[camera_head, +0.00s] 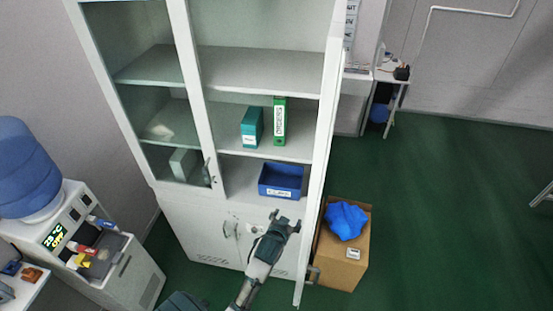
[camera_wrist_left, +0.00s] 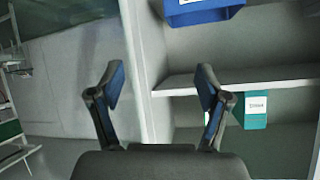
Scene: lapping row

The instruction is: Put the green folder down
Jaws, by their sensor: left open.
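The green folder (camera_head: 280,121) stands upright on a middle shelf of the white cabinet, just right of a teal box file (camera_head: 252,127). My left gripper (camera_head: 286,219) is open and empty, in front of the cabinet and below the blue bin, apart from the folder. In the left wrist view, which looks upside down, the open fingers (camera_wrist_left: 160,80) have nothing between them. There the teal box file (camera_wrist_left: 256,110) shows beyond the right finger, and that finger mostly hides the green folder. My right gripper is not in view.
A blue bin (camera_head: 281,180) sits on the shelf below the folder. The cabinet's right door (camera_head: 320,160) stands open. A cardboard box (camera_head: 342,270) with blue cloth stands right of it. A water cooler (camera_head: 30,180) is at left.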

